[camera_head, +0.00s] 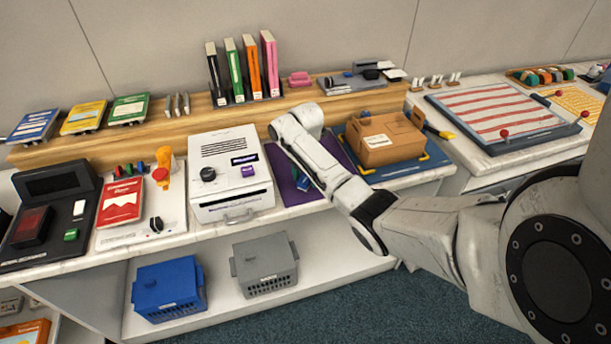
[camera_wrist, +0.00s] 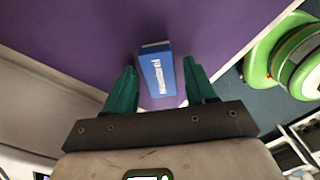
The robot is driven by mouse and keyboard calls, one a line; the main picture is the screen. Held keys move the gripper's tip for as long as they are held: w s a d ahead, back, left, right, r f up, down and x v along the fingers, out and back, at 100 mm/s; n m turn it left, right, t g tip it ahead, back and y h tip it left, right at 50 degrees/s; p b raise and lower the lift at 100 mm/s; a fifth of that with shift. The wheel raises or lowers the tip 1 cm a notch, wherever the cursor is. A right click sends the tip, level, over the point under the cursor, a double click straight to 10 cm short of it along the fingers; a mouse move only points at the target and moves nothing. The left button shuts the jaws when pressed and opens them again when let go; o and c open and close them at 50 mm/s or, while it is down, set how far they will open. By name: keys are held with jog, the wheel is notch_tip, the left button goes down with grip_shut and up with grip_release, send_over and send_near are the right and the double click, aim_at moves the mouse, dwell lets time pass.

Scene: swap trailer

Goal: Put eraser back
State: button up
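The blue eraser (camera_wrist: 157,72), a block with white lettering, lies on a purple surface in the wrist view. My gripper (camera_wrist: 160,67) is open, with one teal finger on each side of the eraser's near part. I see space beside the eraser on both sides, and cannot tell how far above it the fingers are. In the head view a small blue patch on the purple mat (camera_head: 284,188) beside my arm looks like the eraser (camera_head: 303,183).
A white box with a knob (camera_head: 228,178) stands left of the mat. A cardboard box (camera_head: 384,139) on a blue tray stands right of it. Behind is a wooden ledge (camera_head: 197,109) with books, a pink block (camera_head: 299,79) and a grey tray (camera_head: 352,84). Blue and grey baskets sit below.

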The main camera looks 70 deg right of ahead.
aim_at(306, 178)
notch_tip(306, 178, up, 12)
jog(key=shift+r, duration=0.15)
dwell(0.6)
